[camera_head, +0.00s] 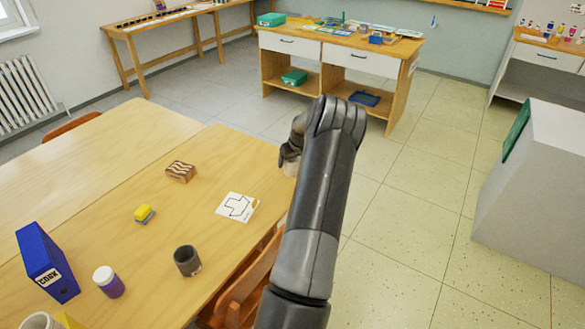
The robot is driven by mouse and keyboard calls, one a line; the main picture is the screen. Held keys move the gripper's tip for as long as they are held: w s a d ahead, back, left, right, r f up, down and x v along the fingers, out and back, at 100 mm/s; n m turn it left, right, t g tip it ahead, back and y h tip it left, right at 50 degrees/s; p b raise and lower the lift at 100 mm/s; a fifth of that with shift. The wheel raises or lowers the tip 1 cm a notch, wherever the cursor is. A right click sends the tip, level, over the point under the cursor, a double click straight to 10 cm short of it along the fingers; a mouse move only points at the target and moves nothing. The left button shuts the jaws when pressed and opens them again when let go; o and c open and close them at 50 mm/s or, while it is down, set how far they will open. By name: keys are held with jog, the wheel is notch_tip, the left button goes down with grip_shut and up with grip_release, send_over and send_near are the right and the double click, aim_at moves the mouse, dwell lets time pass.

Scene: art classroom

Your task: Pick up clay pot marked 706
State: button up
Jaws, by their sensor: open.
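No marking 706 can be read in this view, so I cannot tell which vessel is the clay pot. A dark grey-brown cup-like pot (187,261) stands upright near the table's right edge. A pale object (291,169) shows just below my gripper at that edge, mostly hidden, and I cannot tell what it is. My gripper (289,155) is at the far right corner of the table, partly hidden by my wrist. It is open; whether it touches the pale object cannot be seen.

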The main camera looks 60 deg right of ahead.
jog(key=shift+x, duration=0.9)
jog(key=shift+r, duration=0.1)
jog(key=c, duration=1.1)
jog(key=shift+r, duration=0.1)
